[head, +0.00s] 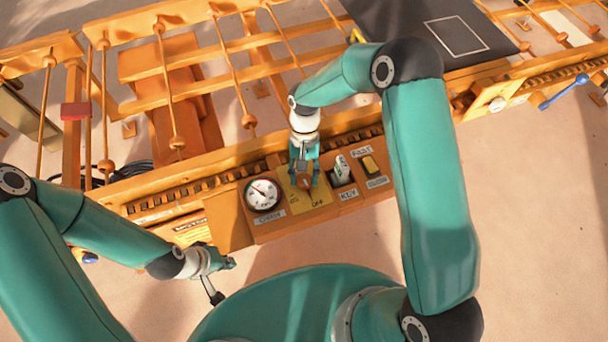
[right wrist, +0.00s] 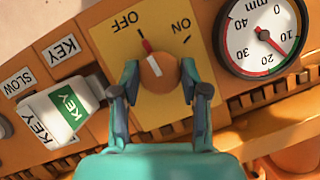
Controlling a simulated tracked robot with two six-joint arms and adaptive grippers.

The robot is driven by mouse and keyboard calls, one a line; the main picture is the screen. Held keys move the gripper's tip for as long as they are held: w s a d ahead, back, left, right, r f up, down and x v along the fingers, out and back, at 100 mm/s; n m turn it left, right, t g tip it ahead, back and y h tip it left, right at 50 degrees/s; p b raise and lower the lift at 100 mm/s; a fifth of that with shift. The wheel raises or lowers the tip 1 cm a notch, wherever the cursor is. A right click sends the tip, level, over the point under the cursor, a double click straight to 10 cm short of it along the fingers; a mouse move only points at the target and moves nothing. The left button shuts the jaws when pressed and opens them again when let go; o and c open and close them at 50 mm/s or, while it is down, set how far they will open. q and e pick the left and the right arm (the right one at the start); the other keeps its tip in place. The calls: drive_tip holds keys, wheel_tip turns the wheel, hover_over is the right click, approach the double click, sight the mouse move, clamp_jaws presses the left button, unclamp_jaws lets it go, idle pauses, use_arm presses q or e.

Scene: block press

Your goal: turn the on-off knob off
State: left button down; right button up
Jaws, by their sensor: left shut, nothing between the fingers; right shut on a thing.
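The on-off knob (right wrist: 157,72) is orange with a white line and a red pointer, on a yellow plate (right wrist: 112,52) marked OFF and ON. In the right wrist view the pointer is at the OFF mark. My right gripper (right wrist: 158,78) is shut on the knob, one finger on each side. In the head view my right gripper (head: 304,180) reaches down over the yellow plate (head: 321,196) and hides most of the knob. My left gripper (head: 230,264) is shut and empty, in front of the panel's left end and apart from it.
A round dial (head: 263,195) sits left of the plate in the head view. A key switch (head: 342,168) with a green-labelled key and a yellow rocker (head: 371,164) sit close on the right. Orange rails and rods lie behind. Sandy floor is free in front.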

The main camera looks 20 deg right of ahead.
drive_tip(key=shift+w, duration=0.15)
drive_tip(key=o, duration=1.1)
drive_tip(key=v, duration=1.2)
drive_tip(key=shift+s, duration=0.25)
